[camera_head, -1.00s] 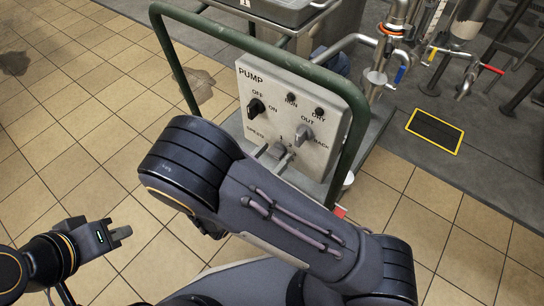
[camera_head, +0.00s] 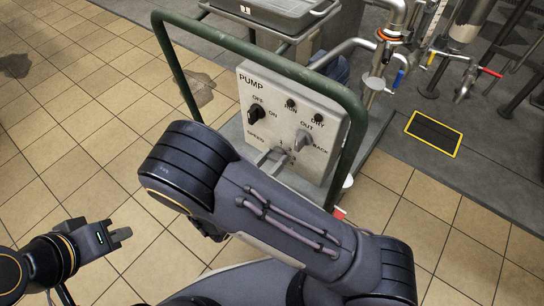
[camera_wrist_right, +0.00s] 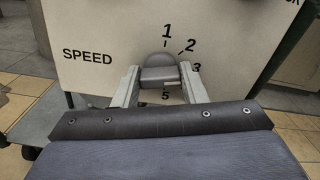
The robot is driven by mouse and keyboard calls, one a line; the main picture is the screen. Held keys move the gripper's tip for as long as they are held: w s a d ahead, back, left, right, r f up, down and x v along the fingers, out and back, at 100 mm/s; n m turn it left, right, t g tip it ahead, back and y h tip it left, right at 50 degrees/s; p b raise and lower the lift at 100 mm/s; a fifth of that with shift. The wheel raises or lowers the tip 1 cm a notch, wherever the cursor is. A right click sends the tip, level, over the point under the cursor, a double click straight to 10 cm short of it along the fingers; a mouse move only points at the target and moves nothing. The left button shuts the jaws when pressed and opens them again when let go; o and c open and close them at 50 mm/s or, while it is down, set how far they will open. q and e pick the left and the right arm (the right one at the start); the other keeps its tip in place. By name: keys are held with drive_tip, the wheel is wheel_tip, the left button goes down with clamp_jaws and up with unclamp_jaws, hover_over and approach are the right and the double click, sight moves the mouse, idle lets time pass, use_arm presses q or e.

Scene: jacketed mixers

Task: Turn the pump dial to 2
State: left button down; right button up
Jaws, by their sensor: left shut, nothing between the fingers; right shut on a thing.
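My right gripper (camera_wrist_right: 160,87) is shut on this dial, one finger on each side. Which number the dial points to I cannot tell. In the head view my right arm hides part of the lower panel. My left gripper (camera_head: 122,235) is shut and empty, far left of the pump.
A green tube frame (camera_head: 355,130) arches around the pump box. Pipes and valves with blue, yellow and red handles (camera_head: 490,72) are at the upper right. Tiled floor (camera_head: 60,130) is clear at the left.

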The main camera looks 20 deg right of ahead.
drive_tip(key=n+p, duration=0.3)
drive_tip(key=shift+r, duration=0.25)
drive_tip(key=shift+f+n+p, duration=0.15)
drive_tip(key=shift+n+p, duration=0.65)
drive_tip(key=shift+n, duration=0.15)
drive_tip(key=shift+f+n+p, duration=0.1)
drive_tip(key=shift+n+p, duration=0.7)
drive_tip(key=shift+n, duration=0.15)
drive_tip(key=o, duration=1)
drive_tip(key=shift+a, duration=0.1)
drive_tip(key=p+v, duration=0.1)
drive_tip(key=v, duration=0.6)
drive_tip(key=shift+s+a, duration=0.25)
drive_tip(key=shift+a, duration=0.05)
